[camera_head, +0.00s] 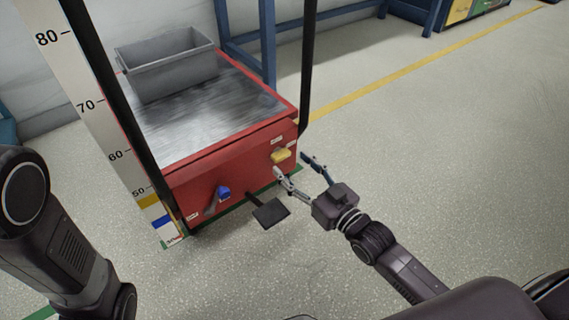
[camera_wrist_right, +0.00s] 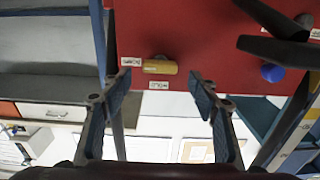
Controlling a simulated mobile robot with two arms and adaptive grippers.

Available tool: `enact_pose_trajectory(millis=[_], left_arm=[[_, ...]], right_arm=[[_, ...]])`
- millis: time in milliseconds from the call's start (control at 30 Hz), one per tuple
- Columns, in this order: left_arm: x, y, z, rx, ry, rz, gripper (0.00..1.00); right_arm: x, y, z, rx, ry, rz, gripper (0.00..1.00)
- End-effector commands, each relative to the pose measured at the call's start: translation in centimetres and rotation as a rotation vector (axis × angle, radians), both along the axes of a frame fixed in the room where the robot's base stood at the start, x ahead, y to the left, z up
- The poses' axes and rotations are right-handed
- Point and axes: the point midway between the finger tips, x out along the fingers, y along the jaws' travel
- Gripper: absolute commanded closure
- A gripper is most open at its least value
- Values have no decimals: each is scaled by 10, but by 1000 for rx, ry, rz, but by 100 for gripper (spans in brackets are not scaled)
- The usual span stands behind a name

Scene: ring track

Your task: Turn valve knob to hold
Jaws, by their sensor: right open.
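The yellow valve knob (camera_head: 281,156) sits on the front face of the red cart (camera_head: 215,178), near its right corner. In the right wrist view the knob (camera_wrist_right: 160,67) is a bar lying crosswise. One small white label is beside its left end and another is just below it; I cannot read them. My right gripper (camera_head: 293,166) is open in front of the knob, fingers pointing at the cart. In the wrist view the knob appears between the fingertips (camera_wrist_right: 160,78), with a gap on both sides and no visible contact. My left gripper is out of view.
A blue knob (camera_head: 223,192) with a dark lever and a black pedal (camera_head: 270,212) are on the cart's front, left of the yellow knob. A grey bin (camera_head: 167,66) stands on the cart top. Black upright bars flank the cart. The floor at right is clear.

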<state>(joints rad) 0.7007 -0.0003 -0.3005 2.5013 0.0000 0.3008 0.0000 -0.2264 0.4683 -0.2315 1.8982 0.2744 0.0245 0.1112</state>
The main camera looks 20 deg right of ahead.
Motion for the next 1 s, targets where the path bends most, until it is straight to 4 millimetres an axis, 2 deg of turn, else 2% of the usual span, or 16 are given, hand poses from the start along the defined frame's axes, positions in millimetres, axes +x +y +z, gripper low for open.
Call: enact_pose_trajectory(millis=[33, 100, 300, 633, 1000], left_arm=[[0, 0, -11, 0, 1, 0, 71], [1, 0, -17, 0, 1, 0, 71], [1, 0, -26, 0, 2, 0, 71], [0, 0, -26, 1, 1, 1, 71], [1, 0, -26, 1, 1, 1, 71]], right_arm=[[8, 3, -4, 2, -5, 0, 45], [17, 7, -4, 1, -4, 1, 45], [34, 12, -2, 0, 0, 0, 45], [37, 14, -1, -1, 2, 0, 45], [37, 14, -1, 0, 2, 0, 85]])
